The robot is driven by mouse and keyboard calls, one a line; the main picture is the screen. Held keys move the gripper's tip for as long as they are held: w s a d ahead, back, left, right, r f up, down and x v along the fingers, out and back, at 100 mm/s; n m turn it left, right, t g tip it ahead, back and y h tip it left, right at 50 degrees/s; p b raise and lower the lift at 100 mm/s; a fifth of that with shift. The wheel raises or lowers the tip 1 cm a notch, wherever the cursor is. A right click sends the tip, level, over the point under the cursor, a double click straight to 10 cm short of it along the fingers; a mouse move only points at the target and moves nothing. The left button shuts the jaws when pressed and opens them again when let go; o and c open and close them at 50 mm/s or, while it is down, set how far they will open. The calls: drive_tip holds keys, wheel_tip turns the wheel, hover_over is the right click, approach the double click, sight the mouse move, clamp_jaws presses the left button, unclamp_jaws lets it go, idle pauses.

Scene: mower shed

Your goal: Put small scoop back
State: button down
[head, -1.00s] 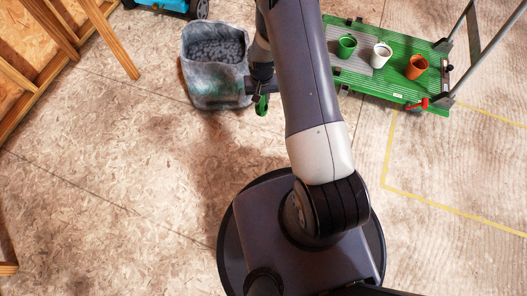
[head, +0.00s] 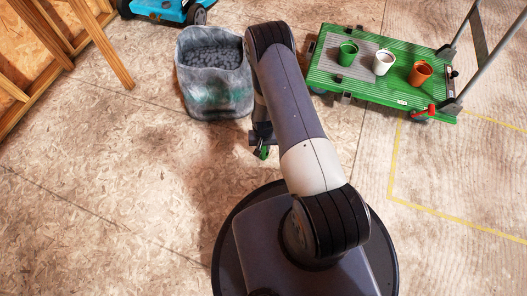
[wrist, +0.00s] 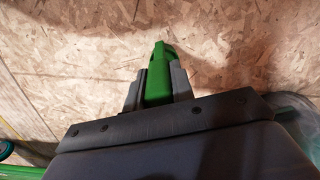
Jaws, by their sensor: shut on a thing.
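My gripper (wrist: 157,88) is shut on a green thing, which looks like the small scoop (wrist: 159,62), and holds it over the wood-chip board floor. In the head view the gripper (head: 263,147) is small and partly behind my arm, with a bit of the green scoop (head: 264,153) showing. Its bowl cannot be made out. The gripper is in front of and to the right of a grey bag (head: 215,98) filled with dark lumps, apart from it.
A green platform cart (head: 384,92) stands at the upper right, carrying a green cup (head: 348,54), a white cup (head: 383,63) and an orange cup (head: 420,74). A blue machine (head: 165,9) is at the top. Timber framing (head: 50,45) lines the left. The left floor is clear.

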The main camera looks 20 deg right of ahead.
drive_tip(key=shift+f+b, duration=0.4)
drive_tip(key=shift+f, duration=1.15)
drive_tip(key=c, duration=1.2)
unclamp_jaws()
wheel_tip(320, 180, up, 12)
drive_tip(key=p, duration=0.4)
drive_tip(key=shift+s+p, duration=0.1)
drive_tip(key=shift+p, duration=0.25)
